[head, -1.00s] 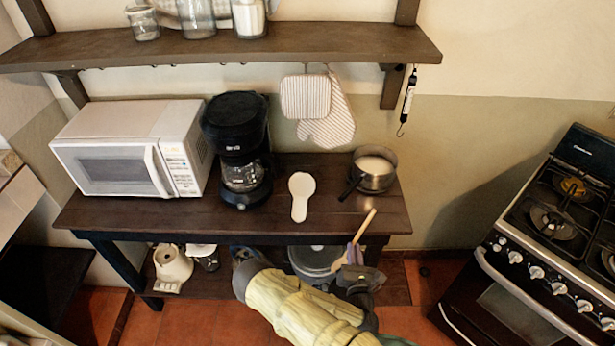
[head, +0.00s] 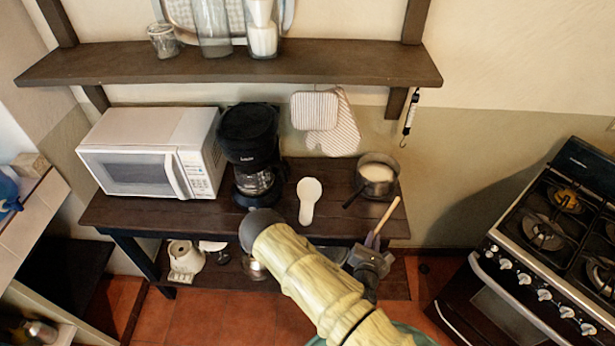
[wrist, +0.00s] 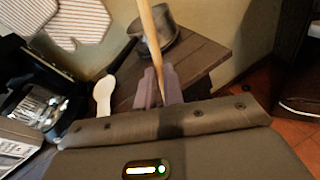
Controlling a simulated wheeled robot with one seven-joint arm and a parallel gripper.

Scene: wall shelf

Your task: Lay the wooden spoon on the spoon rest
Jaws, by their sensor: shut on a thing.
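The wooden spoon (head: 388,215) is in my gripper (head: 372,241), in front of the table's right front edge in the head view. Its handle points up and to the right; its lower end is hidden behind my arm and gripper. In the wrist view the spoon handle (wrist: 149,35) rises between the two purple fingers of my gripper (wrist: 159,88), which are shut on it. The white spoon rest (head: 308,199) lies on the dark wooden table, left of the gripper and apart from it. The spoon rest (wrist: 103,95) also shows left of the fingers in the wrist view.
A saucepan with white contents (head: 377,173) stands right of the spoon rest, its handle pointing toward it. A black coffee maker (head: 250,145) and a white microwave (head: 150,150) stand left. A wall shelf (head: 230,66) with jars hangs above. A stove (head: 545,240) stands right.

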